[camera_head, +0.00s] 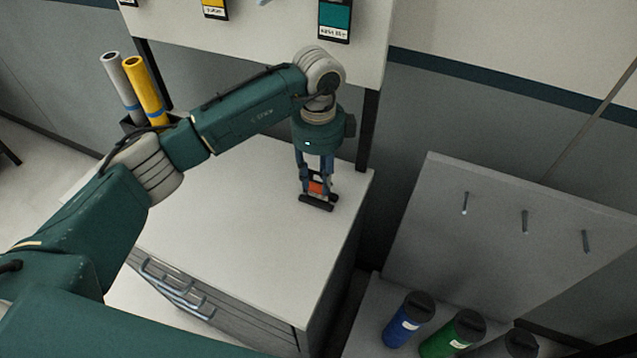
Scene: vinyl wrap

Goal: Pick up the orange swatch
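The orange swatch (316,187) shows as a small orange patch between the fingers of my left gripper (318,198), near the right edge of the white cabinet top (235,210). The gripper points down, low over the cabinet top. Its dark fingers and pads cover most of the swatch. I cannot tell whether the fingers are closed on it or only around it. My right gripper is not in view.
A teal swatch (335,19) and a yellow swatch (214,8) hang on the panel behind. Grey and yellow rolls (145,90) stand at the back left. A grey board with pegs (525,222) stands at right, above blue (405,322) and green (450,336) bottles. The cabinet top's middle is clear.

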